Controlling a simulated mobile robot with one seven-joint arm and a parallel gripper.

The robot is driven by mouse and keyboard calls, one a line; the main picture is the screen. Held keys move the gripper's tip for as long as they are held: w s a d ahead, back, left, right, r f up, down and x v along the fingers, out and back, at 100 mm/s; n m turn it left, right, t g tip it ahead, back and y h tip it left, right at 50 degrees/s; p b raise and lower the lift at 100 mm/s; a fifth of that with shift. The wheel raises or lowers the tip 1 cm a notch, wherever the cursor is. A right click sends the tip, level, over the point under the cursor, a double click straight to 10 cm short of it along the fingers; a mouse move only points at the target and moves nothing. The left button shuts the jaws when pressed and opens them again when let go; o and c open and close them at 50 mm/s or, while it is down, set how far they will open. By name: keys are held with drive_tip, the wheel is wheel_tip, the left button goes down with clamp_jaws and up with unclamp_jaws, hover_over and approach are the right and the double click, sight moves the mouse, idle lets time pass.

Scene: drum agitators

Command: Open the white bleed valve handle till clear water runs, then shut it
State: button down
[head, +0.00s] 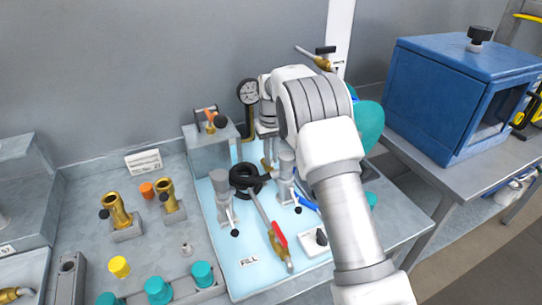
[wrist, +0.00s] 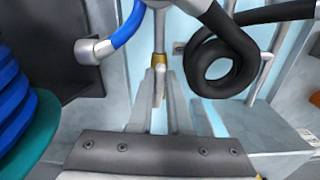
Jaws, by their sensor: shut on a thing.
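In the wrist view, the two grey fingers of my gripper (wrist: 160,95) are closed around a slim pale handle (wrist: 160,82), which I take to be the white bleed valve handle. It lies between the fingertips, just in front of a small brass fitting (wrist: 159,60) below a grey pipe. How far the handle is turned cannot be told. In the head view, my arm covers most of this spot, and the handle cannot be made out. No running water can be made out in either view.
A black hose coil (wrist: 222,68) hangs close to the right of my fingers, and a blue hose (wrist: 128,28) is at left. A red-handled brass valve (head: 278,240) lies on the light blue mat (head: 240,275). A pressure gauge (head: 248,92) stands behind. A blue cabinet (head: 440,95) is at right.

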drive_tip(key=shift+r+m, duration=0.1)
drive_tip(key=shift+m, duration=0.2)
drive_tip(key=m+p, duration=0.1)
drive_tip(key=m, duration=0.1)
drive_tip(key=m+p, duration=0.1)
drive_tip(key=shift+a+m, duration=0.35)
drive_tip(key=shift+m, duration=0.05)
drive_tip(key=m, duration=0.2)
drive_tip(key=m+p, duration=0.1)
drive_tip(key=m, duration=0.1)
drive_tip(key=shift+w+a+m, duration=0.1)
drive_tip(key=shift+a+m, duration=0.2)
drive_tip(key=shift+a, duration=0.05)
drive_tip(key=m, duration=0.1)
drive_tip(key=m+p, duration=0.1)
drive_tip(key=m, duration=0.1)
drive_tip(key=shift+w+a, duration=0.15)
drive_tip(key=shift+a, duration=0.05)
drive_tip(key=shift+w+a+m+p, duration=0.15)
drive_tip(key=shift+m+p, duration=0.2)
drive_tip(key=shift+m, duration=0.9)
drive_tip(key=shift+w+a+m+p, duration=0.15)
drive_tip(key=shift+m+p, duration=0.15)
drive_tip(key=shift+m, duration=0.95)
drive_tip(key=shift+d, duration=0.1)
drive_tip(key=c, duration=0.9)
unclamp_jaws()
drive_tip(key=shift+o, duration=0.2)
